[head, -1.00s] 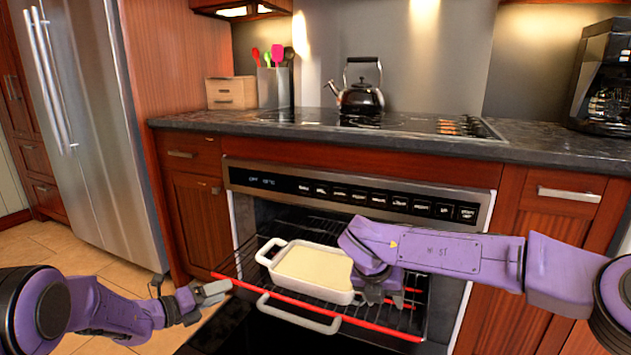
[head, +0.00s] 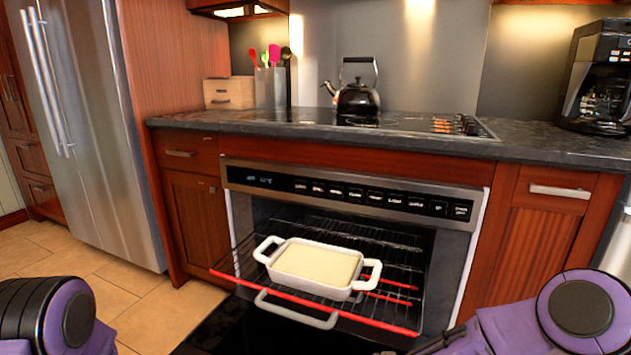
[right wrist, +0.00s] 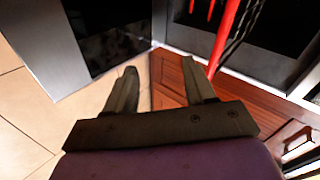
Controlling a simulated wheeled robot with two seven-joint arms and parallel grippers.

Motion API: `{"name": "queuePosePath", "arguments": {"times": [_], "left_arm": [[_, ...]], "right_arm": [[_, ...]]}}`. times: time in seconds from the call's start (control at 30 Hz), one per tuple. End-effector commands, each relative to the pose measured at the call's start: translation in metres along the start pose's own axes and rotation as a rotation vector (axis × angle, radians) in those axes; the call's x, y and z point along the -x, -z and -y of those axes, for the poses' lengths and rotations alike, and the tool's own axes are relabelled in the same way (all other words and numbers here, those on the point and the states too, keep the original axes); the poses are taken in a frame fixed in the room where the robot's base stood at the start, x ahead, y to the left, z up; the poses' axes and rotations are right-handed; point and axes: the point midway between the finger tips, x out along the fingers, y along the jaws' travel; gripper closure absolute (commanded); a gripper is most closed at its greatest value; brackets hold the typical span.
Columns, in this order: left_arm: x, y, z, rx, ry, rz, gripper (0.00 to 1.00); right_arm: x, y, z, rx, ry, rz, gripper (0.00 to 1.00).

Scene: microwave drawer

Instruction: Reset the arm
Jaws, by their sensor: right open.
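My right gripper (right wrist: 161,85) shows in the right wrist view with its two fingers spread and nothing between them. Beyond it are floor tiles and a wooden cabinet front. In the head view only the purple upper parts of my two arms show, at the lower left and lower right corners. My left gripper is out of view. The white baking dish (head: 317,268) with pale contents sits upright on the pulled-out oven rack (head: 240,279). No gripper touches it in the head view.
The oven door (head: 250,332) is open and lowered below the rack. A counter (head: 230,123) with a black kettle (head: 357,98) and a coffee maker (head: 597,85) runs behind. A steel fridge (head: 100,130) stands left. Floor (head: 150,300) is free at front left.

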Motion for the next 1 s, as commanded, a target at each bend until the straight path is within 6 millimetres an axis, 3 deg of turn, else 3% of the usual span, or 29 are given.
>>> {"name": "queuePosePath", "arguments": {"times": [0.03,0.1,0.2,0.3,0.4,0.6,0.7,0.87,1.0], "left_arm": [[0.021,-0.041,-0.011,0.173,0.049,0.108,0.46],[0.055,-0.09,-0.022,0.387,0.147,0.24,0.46],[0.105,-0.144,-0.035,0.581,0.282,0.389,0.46],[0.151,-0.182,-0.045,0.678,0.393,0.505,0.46],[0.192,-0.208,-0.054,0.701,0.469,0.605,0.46],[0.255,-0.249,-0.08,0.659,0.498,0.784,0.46],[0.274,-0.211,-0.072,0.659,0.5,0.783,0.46],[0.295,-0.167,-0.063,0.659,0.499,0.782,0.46],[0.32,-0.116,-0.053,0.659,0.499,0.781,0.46]], "right_arm": [[-0.003,0.01,-0.049,0.209,-0.022,0.039,0.46],[-0.001,0.029,-0.109,0.473,-0.057,0.103,0.46],[0.011,0.061,-0.18,0.755,-0.126,0.19,0.46],[0.028,0.095,-0.234,0.946,-0.203,0.261,0.46],[0.047,0.128,-0.273,1.07,-0.281,0.309,0.46],[0.078,0.197,-0.332,1.233,-0.452,0.321,0.46],[0.105,0.202,-0.3,1.224,-0.449,0.326,0.46],[0.137,0.212,-0.262,1.222,-0.448,0.325,0.46],[0.173,0.223,-0.219,1.22,-0.448,0.324,0.46]]}}
